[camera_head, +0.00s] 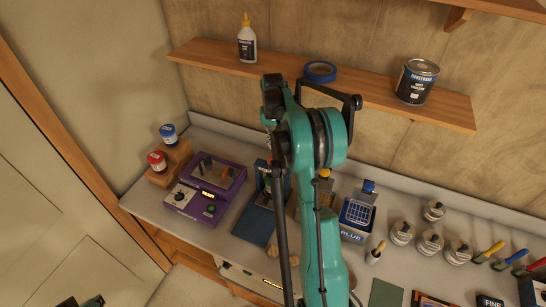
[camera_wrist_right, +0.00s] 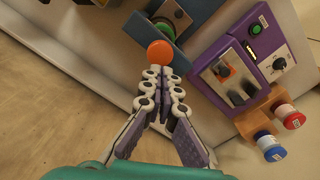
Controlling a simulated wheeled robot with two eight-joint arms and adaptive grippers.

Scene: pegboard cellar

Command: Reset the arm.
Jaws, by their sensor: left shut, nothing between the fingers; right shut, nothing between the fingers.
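My right gripper (camera_wrist_right: 165,78) shows in the right wrist view, its two jointed fingers drawn together at the tips with nothing between them. Its tips appear close to an orange ball (camera_wrist_right: 160,53) by a blue device; I cannot tell whether they touch. In the head view a teal arm of mine rises through the middle and covers part of the bench; the right gripper does not show clearly there. My left gripper (camera_head: 92,301) shows only as a small dark and teal piece at the bottom left edge, shut and empty.
A purple device (camera_head: 205,188) and two paint jars on a wooden block (camera_head: 172,160) stand at the bench's left. A shelf (camera_head: 205,56) above holds a glue bottle (camera_head: 247,42), blue tape (camera_head: 320,71) and a can (camera_head: 416,82).

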